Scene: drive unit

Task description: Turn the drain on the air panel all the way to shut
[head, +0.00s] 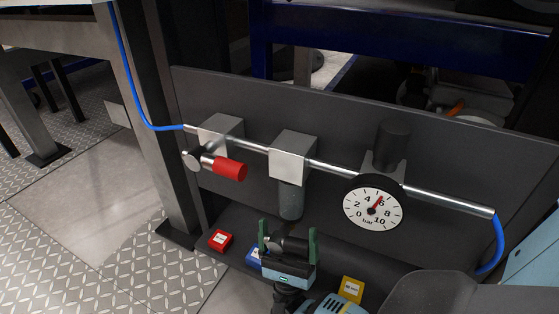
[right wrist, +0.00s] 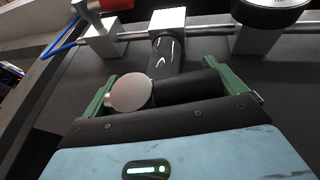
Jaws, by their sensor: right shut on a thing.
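The air panel (head: 330,115) is a dark upright board with a silver pipe across it. A grey filter bowl (head: 291,200) hangs from a square block in the middle. The drain, a black handle (head: 295,245) with a silver round end, sits under the bowl. It also shows in the right wrist view (right wrist: 195,88), lying crosswise with its silver disc at the left. My right gripper (head: 287,240) has its green fingers at either end of the drain and is shut on it. The fingers hide part of its ends. My left gripper is not in view.
A red-handled valve (head: 230,169) is on the pipe at the left, and a round gauge (head: 372,209) reading near 6 bar at the right. Red (head: 220,240), blue (head: 254,257) and yellow (head: 351,289) tagged blocks lie below. A dark post (head: 158,120) stands left; open floor lies beyond it.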

